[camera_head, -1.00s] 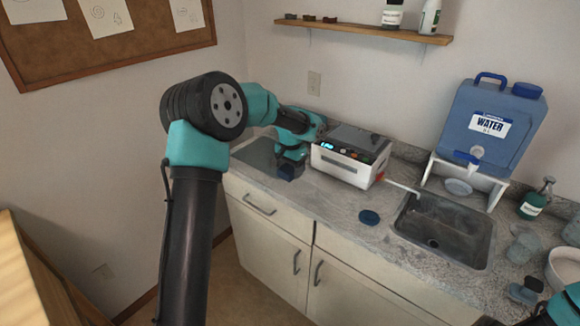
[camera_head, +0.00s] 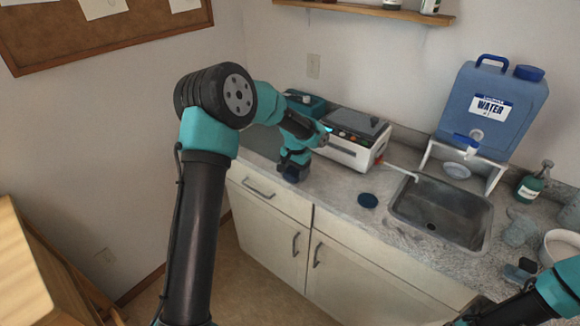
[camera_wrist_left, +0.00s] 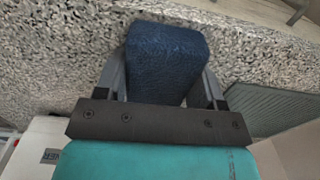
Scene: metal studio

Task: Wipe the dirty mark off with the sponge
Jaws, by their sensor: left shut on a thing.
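A dark blue sponge (camera_wrist_left: 165,55) is between the fingers of my left gripper (camera_wrist_left: 163,85) in the left wrist view, with the speckled counter beyond it. In the head view, my left gripper (camera_head: 294,160) is over the left part of the counter, near its front edge, and the sponge (camera_head: 293,174) shows as a dark block below it. The gripper is shut on the sponge. I cannot tell whether the sponge touches the counter. I cannot make out the dirty mark in either view. Of my right arm, only links show at the lower right; its gripper is out of view.
A white appliance (camera_head: 350,152) stands right of my left gripper. A round dark blue disc (camera_head: 368,200) lies before it. The sink (camera_head: 440,212), water container (camera_head: 492,108) and green bottle (camera_head: 531,184) are farther right. A grey ribbed mat (camera_wrist_left: 270,108) lies beside the gripper.

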